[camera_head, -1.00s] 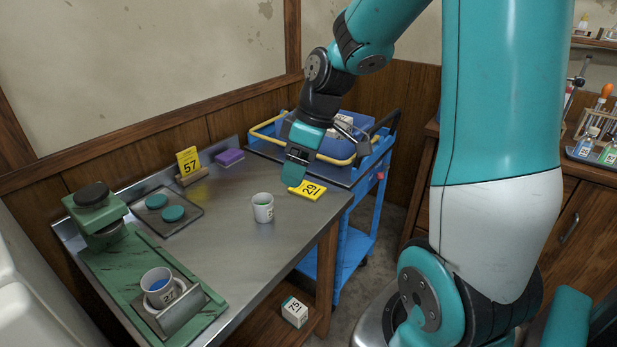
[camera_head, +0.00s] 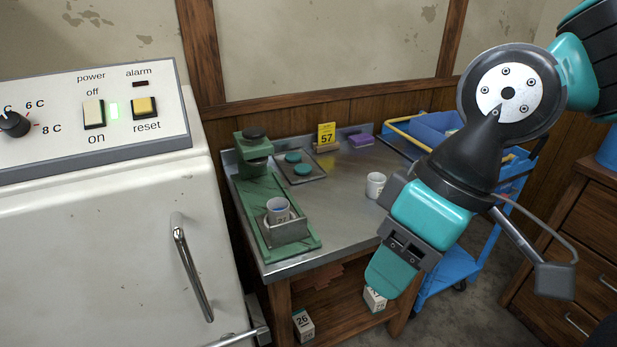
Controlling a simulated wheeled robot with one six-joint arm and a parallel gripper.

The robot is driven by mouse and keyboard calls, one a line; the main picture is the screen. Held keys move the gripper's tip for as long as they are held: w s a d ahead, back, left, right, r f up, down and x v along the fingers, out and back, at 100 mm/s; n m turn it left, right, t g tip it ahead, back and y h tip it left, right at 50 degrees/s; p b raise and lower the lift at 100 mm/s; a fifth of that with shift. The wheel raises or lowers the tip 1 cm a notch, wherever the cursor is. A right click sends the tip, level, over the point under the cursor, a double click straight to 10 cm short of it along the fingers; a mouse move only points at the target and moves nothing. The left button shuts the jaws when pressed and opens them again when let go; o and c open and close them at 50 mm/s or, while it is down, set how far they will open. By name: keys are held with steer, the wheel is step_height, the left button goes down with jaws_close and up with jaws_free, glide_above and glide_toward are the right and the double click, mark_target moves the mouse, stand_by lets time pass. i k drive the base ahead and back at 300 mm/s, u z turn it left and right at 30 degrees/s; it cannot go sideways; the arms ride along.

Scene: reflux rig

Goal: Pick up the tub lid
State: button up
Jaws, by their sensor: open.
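Two round teal discs that look like lids, a rear one (camera_head: 293,157) and a front one (camera_head: 302,170), lie on a small grey tray (camera_head: 316,178) on the metal table. I cannot tell which, if either, is the tub lid. A white cup or tub (camera_head: 375,186) stands at the table's right side, partly beside my arm. My gripper (camera_head: 390,280) points down in front of the table's right front edge, well apart from the discs. It is open, seen side-on, with nothing visible in it.
A white cabinet (camera_head: 110,240) with a control panel fills the left. A yellow 57 sign (camera_head: 326,136) and purple block (camera_head: 361,140) stand at the back. A blue cart (camera_head: 450,270) is at right. Mid-table is clear.

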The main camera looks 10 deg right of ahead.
mark_target(302, 168)
steer(key=z, duration=1.45)
steer(key=i, duration=0.95)
steer(key=u, duration=2.4)
steer(key=i, duration=0.5)
steer(key=z, duration=0.05)
